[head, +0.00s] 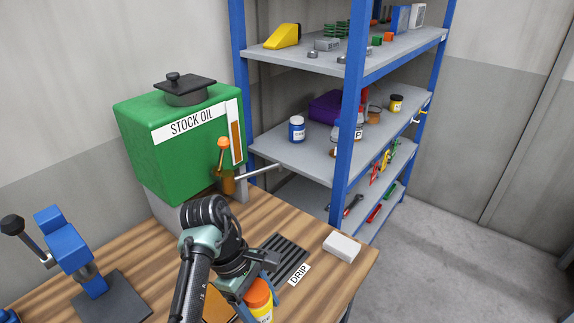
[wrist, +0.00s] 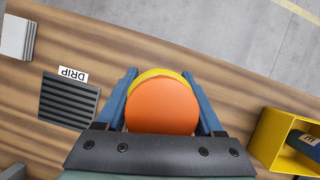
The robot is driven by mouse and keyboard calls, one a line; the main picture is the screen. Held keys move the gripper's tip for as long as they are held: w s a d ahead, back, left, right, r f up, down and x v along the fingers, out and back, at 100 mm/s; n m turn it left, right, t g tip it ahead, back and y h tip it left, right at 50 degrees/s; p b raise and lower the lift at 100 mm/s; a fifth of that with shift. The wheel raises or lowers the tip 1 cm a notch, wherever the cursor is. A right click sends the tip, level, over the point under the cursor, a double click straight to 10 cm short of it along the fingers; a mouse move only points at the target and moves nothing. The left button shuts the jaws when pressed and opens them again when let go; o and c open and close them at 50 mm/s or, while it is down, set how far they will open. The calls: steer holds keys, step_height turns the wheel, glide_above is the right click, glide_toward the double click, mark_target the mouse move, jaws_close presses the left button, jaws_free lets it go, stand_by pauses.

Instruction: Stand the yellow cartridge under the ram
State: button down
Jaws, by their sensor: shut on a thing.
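The yellow cartridge (head: 263,315) has an orange cap and is at the bottom of the head view. In the wrist view its orange cap (wrist: 160,107) fills the space between the fingers, with a yellow rim behind it. My gripper (head: 257,297) is shut on the cartridge, one blue finger on each side. In the wrist view my gripper (wrist: 165,100) shows both fingers against it. I cannot tell whether its base touches the bench. The blue press with the ram (head: 75,258) stands on a dark base plate (head: 118,300) at the left of the head view, well apart from my gripper.
On the wooden bench (head: 315,285) are the green stock oil tank (head: 165,165), a black drip grate (head: 280,258) and a white block (head: 342,246). A yellow box (wrist: 262,140) stands right in the wrist view. A blue shelf rack (head: 345,150) stands behind the bench.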

steer(key=s+d+f+m+g+y, duration=0.2)
steer(key=s+d+f+m+y, duration=0.2)
steer(key=s+f+m, duration=0.5)
steer(key=s+m, duration=0.2)
steer(key=m, duration=0.1)
steer(key=shift+s+d+m, duration=0.15)
steer(key=shift+d+m, duration=0.15)
steer(key=shift+m, duration=0.1)
steer(key=shift+a, duration=0.1)
